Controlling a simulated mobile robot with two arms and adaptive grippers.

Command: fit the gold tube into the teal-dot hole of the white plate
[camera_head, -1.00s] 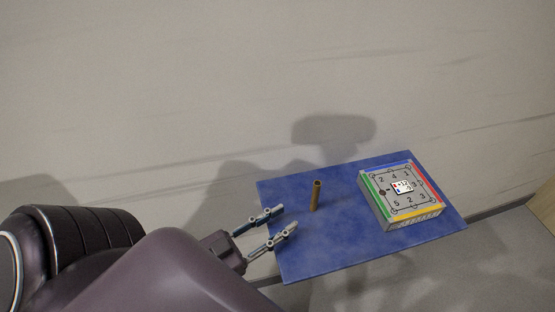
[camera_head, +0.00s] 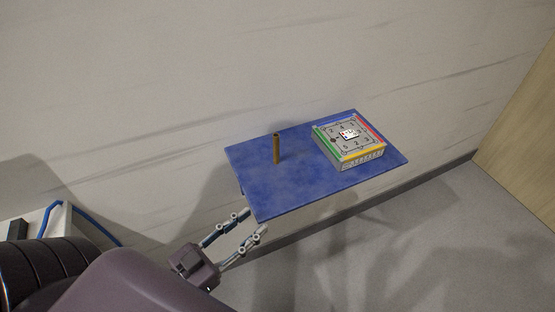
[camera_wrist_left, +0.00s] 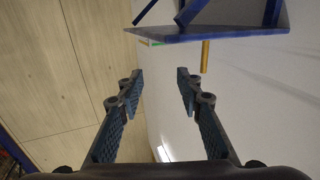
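The gold tube (camera_head: 277,149) stands upright on the left part of the blue table (camera_head: 300,187). It also shows in the wrist view (camera_wrist_left: 205,57), beyond my right-hand finger there. The white plate is the numbered top (camera_head: 336,144) of a box with green, red and yellow edges, at the right of the table. A teal dot is too small to make out. My left gripper (camera_head: 254,221) is open and empty, just off the table's near-left edge and apart from the tube; its spread fingers show in the wrist view (camera_wrist_left: 160,73). My right gripper is not in view.
The table is clear between tube and box. A pale wall stands behind the table, and a wooden panel (camera_head: 522,150) is at the far right. A blue cable (camera_head: 92,222) shows at the left.

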